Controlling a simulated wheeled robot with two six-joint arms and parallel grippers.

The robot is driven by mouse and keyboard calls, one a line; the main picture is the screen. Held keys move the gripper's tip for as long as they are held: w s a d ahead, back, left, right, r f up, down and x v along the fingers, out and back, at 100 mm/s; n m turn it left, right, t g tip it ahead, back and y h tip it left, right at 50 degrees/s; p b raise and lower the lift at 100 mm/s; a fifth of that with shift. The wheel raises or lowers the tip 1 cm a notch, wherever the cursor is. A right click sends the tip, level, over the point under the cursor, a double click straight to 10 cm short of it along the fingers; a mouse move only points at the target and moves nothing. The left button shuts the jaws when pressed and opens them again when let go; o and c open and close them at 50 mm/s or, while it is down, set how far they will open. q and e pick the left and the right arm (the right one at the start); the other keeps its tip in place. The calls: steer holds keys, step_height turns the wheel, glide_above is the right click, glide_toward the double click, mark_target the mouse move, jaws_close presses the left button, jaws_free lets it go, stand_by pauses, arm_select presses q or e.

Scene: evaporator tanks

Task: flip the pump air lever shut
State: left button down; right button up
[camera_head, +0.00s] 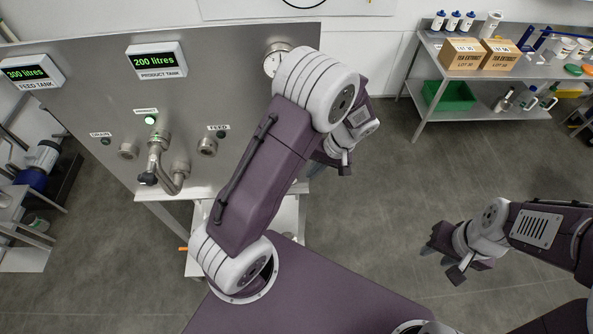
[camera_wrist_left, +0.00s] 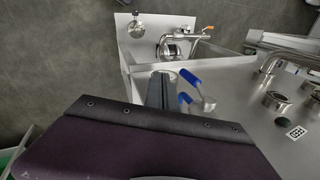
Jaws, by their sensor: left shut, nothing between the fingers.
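My right gripper (camera_head: 446,262) is open and empty over the floor at right, far from the panel.
A pressure gauge (camera_head: 275,60) sits at the panel's upper right. A steel bench (camera_head: 428,72) with boxes and bottles stands at the back right. The floor between panel and bench is clear.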

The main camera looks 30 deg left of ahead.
arm_select(q)
steer(key=a, duration=0.1)
steer(key=s+a+f+p, duration=0.1)
steer(key=a, duration=0.1)
steer(key=a+f+p, duration=0.1)
steer(key=shift+s+a+f, duration=0.25)
steer(key=shift+a, duration=0.1)
steer(key=shift+w, duration=0.1)
steer(key=shift+f, duration=0.1)
steer(key=shift+b, duration=0.3)
